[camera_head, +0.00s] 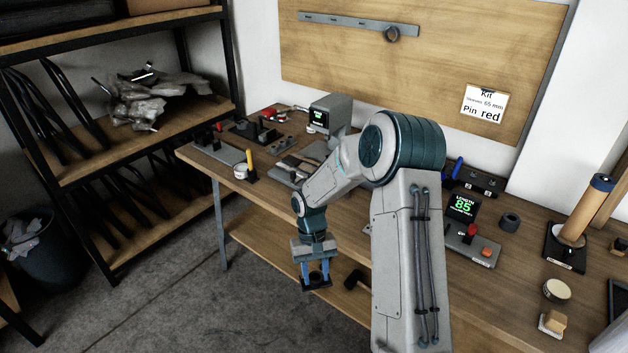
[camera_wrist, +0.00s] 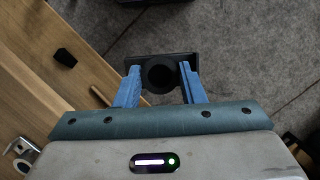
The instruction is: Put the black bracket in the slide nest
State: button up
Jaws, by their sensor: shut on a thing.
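My gripper (camera_head: 318,273) hangs in front of the workbench, over the floor, with its blue fingers pointing down. It is shut on the black bracket (camera_head: 317,284). In the wrist view the black bracket (camera_wrist: 160,58) sits between the blue fingertips. It is a dark plate with a round ring or boss in its middle. I cannot pick out the slide nest for certain; several small fixtures stand at the bench's left end, and my arm hides part of the bench.
The wooden workbench (camera_head: 350,208) has a lower shelf (camera_head: 290,262) with a small black object (camera_head: 355,279) on it. A display reading 85 (camera_head: 462,208) stands right of my arm. A shelf rack (camera_head: 135,125) and a dark bin (camera_head: 45,250) are at left. The floor between is clear.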

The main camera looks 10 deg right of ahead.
aim_at(308, 169)
jog(key=z, duration=0.05)
jog(key=k, duration=0.15)
jog(key=u, duration=1.35)
jog(key=i, duration=0.8)
jog(key=z, duration=1.65)
